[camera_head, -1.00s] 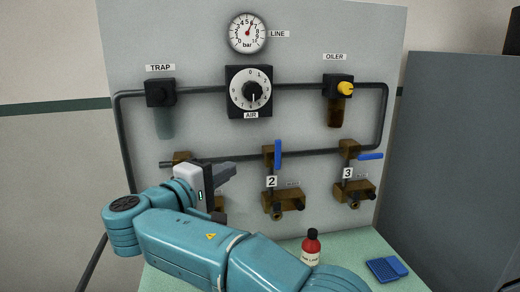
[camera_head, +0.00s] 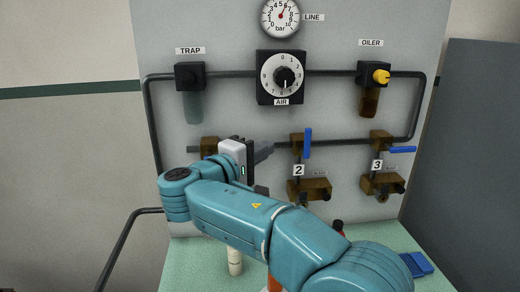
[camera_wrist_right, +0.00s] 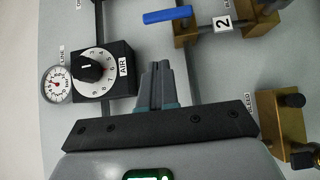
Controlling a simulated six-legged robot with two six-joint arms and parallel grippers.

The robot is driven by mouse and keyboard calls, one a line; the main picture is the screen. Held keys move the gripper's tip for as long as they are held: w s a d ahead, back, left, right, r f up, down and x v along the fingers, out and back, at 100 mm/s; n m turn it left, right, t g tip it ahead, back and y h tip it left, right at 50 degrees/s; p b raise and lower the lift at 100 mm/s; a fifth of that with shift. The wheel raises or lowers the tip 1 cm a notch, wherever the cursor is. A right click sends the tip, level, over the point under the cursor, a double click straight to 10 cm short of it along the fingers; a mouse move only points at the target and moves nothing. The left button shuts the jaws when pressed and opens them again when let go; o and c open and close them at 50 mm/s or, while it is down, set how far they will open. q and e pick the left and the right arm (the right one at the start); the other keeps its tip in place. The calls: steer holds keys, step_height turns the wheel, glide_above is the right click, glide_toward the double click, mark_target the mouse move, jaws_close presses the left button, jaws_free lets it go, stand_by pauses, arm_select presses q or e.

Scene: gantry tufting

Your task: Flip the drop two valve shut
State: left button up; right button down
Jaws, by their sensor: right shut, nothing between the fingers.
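The drop two valve has a blue lever (camera_head: 308,143) that stands upright on a brass body, above the "2" label (camera_head: 298,170). In the wrist view the same lever (camera_wrist_right: 167,16) shows at the top, with its "2" label to the right. My right gripper (camera_head: 268,151) is shut and empty, left of the lever, with a gap between them in the head view. Its closed fingertips (camera_wrist_right: 157,72) point toward the lever in the wrist view and look apart from it. My left gripper is not in view. My right arm covers most of drop one.
The drop three lever (camera_head: 402,149) lies horizontal at the right. The air dial (camera_head: 281,77) and line gauge (camera_head: 281,16) sit above, with the oiler's yellow knob (camera_head: 381,76) at right. A pale bottle (camera_head: 235,261) and a blue item (camera_head: 416,265) are on the green bench (camera_head: 190,265).

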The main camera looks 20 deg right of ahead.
mark_target(306, 142)
steer(key=d, duration=0.3)
steer(key=w+d+p, duration=0.1)
steer(key=d, duration=0.1)
steer(key=w+d, duration=0.1)
steer(key=d, duration=0.2)
steer(key=shift+w+d+f, duration=0.1)
steer(key=shift+d, duration=0.25)
steer(key=shift+d+p, duration=0.1)
steer(key=shift+p, duration=0.2)
